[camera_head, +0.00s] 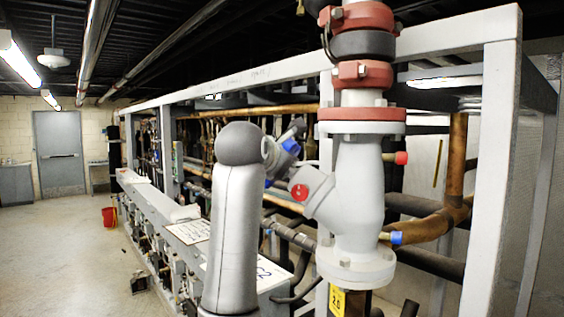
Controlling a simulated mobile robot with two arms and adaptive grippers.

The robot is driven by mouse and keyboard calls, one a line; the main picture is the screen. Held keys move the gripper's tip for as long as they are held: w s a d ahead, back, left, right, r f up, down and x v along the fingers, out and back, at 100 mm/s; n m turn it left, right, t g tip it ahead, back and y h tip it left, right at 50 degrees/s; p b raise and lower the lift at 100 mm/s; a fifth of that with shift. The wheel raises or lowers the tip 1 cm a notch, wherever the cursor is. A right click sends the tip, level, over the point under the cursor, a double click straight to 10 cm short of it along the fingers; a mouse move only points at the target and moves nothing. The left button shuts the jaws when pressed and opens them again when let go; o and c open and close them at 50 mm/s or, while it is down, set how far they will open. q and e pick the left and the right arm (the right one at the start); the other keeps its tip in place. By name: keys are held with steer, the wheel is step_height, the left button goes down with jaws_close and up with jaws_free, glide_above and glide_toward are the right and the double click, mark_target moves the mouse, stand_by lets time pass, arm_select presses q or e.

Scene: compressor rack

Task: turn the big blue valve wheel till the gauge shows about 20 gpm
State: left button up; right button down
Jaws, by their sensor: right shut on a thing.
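My right arm rises in the lower middle, its grey link topped by a dark round joint. My right gripper (284,140), small and partly behind that joint, is shut at a small blue part, which seems to be the blue valve wheel (291,147). Most of the wheel is hidden or too small to make out, and my arm covers part of this area. The wheel's turn angle cannot be told. No gauge with a readable gpm value shows. My left gripper is not in view.
A large grey valve body (358,190) with red flanges stands close on the right, with a red-faced side part (299,192). A white frame post (494,170) stands farther right. Copper pipes run behind. Open floor (70,260) lies left, with a red bucket (109,217).

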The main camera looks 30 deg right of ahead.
steer(key=c, duration=1.6)
jaws_free()
steer(key=v, duration=0.7)
steer(key=shift+a, duration=0.3)
steer(key=shift+s+r, duration=0.1)
steer(key=shift+s, duration=0.05)
